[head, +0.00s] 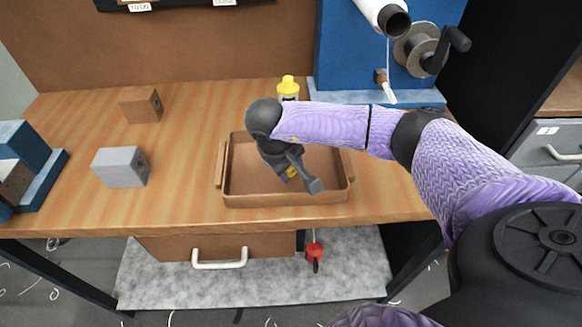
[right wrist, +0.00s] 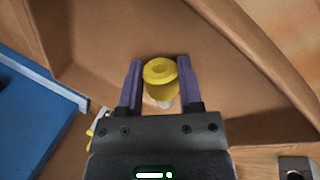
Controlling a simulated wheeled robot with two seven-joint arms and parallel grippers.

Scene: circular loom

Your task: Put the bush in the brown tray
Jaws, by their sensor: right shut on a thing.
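The bush is a small yellow ringed piece (right wrist: 160,72) between the two purple fingers of my right gripper (right wrist: 158,85). The gripper is shut on it. In the head view my right gripper (head: 289,174) points down inside the outline of the brown tray (head: 285,200), and a bit of the yellow bush (head: 292,171) shows beside the hand. The tray (right wrist: 100,35) fills most of the right wrist view behind the bush. I cannot tell whether the bush touches the tray floor. No other thing shows in the tray. My left gripper is not in view.
A yellow-capped bottle (head: 288,88) stands behind the tray, close to the blue machine (head: 340,60) with its crank. A grey block (head: 120,167) and a brown block (head: 141,105) stand on the table to the left. The table between blocks and tray is clear.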

